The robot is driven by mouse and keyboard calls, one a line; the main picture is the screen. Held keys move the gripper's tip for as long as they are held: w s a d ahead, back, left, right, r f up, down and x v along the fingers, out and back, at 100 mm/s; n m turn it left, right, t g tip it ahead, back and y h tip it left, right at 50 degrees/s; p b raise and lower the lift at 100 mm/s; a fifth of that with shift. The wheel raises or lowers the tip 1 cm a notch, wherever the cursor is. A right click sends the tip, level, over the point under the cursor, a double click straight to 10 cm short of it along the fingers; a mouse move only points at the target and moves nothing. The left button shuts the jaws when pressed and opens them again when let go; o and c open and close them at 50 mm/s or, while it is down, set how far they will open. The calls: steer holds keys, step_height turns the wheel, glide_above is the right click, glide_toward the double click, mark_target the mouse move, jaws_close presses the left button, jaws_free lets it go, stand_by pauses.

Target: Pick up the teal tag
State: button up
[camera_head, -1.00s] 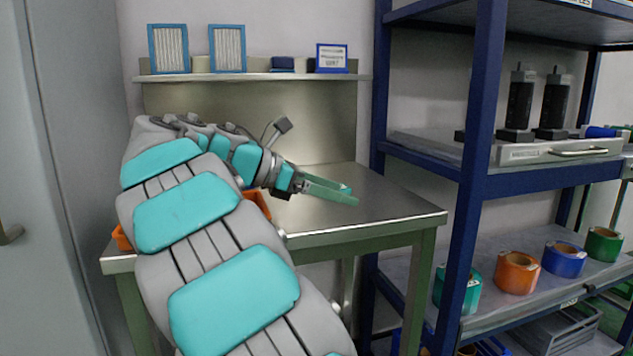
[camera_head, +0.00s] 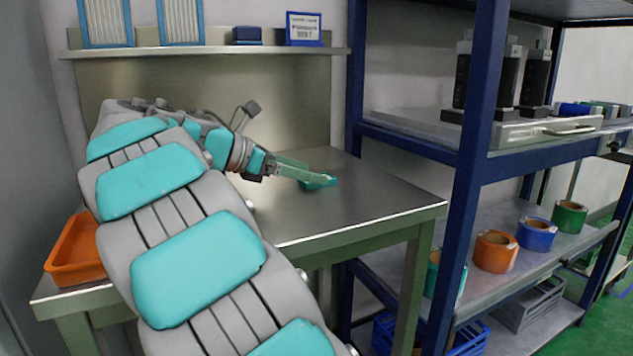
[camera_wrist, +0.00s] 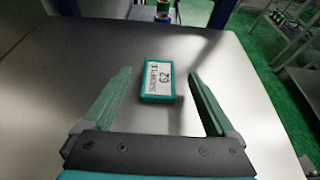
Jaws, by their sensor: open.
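The teal tag (camera_wrist: 158,81) lies flat on the steel table, with a white printed label facing up. In the wrist view it is ahead of my gripper (camera_wrist: 158,82), roughly midway between the two green fingers and apart from both. The fingers are spread wide with nothing held. In the head view my gripper (camera_head: 308,174) reaches over the table from the left, and the teal tag (camera_head: 319,184) shows at the fingertips, partly hidden by a finger.
The steel table (camera_head: 350,205) is otherwise clear around the tag. An orange bin (camera_head: 75,252) sits at its left end. A blue shelving rack (camera_head: 470,190) with tape rolls stands close at the right. A wall shelf (camera_head: 200,51) with filters runs behind.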

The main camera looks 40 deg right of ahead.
steer(key=x, duration=0.3)
jaws_close()
stand_by(0.7)
step_height(320, 180, up, 18)
steer(key=p, duration=0.1)
stand_by(0.8)
steer(key=shift+s, duration=0.1)
